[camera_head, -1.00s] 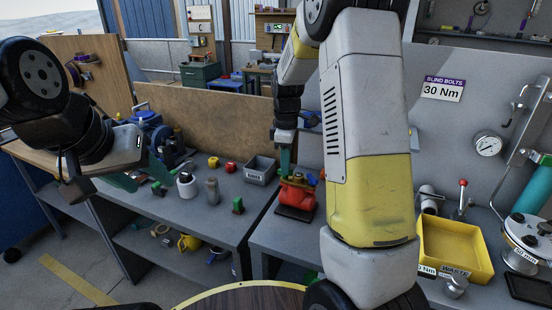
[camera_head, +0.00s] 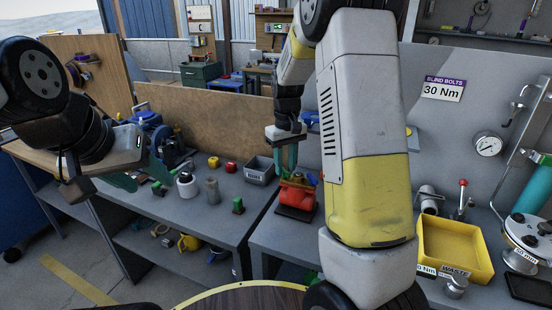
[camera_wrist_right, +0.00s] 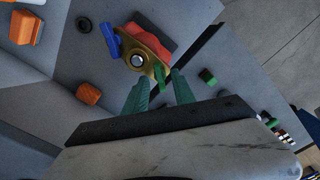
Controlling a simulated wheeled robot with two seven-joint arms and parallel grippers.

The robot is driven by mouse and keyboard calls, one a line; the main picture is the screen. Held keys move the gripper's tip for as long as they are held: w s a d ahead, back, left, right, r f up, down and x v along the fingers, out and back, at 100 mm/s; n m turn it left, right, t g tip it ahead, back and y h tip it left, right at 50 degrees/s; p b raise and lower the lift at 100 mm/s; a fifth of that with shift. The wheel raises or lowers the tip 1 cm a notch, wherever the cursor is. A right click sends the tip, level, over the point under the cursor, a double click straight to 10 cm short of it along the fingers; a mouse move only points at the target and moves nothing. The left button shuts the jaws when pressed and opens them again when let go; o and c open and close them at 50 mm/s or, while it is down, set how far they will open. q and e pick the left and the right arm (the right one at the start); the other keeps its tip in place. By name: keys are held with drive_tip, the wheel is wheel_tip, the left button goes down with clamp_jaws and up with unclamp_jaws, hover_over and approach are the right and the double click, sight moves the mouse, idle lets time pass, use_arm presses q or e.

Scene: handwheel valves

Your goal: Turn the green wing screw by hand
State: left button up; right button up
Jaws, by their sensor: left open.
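The green wing screw (camera_wrist_right: 159,76) shows in the wrist view on a red valve body with a brass-coloured flange (camera_wrist_right: 138,60). In the head view the red valve (camera_head: 296,196) stands on the bench, and I cannot make out the wing screw there. My right gripper (camera_head: 286,156) points down just above the valve. In the wrist view its two teal fingers (camera_wrist_right: 160,88) are apart, with the screw beyond and between the tips; I cannot tell whether they touch it. My left gripper (camera_head: 142,174) is open and empty above the left bench.
A blue handle (camera_wrist_right: 110,40) sits beside the flange. A grey bin (camera_head: 260,172) stands behind left of the valve, and a small green block (camera_head: 238,205) to its left. A yellow waste tray (camera_head: 455,250) lies at right. My right arm hides part of the bench.

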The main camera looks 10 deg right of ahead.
drive_tip(key=shift+r, duration=3.05)
wheel_tip(320, 180, up, 7)
drive_tip(key=s+a+r+m+t+y, duration=0.1)
drive_tip(key=s+t, duration=0.2)
drive_tip(key=s, duration=0.9)
drive_tip(key=s+a+r+m+t+y, duration=0.1)
drive_tip(key=s+m+t, duration=0.1)
drive_tip(key=s, duration=1)
drive_tip(key=shift+s+r+t, duration=0.15)
drive_tip(key=shift+r+t, duration=0.15)
drive_tip(key=shift+t, duration=0.3)
drive_tip(key=shift+a, duration=0.1)
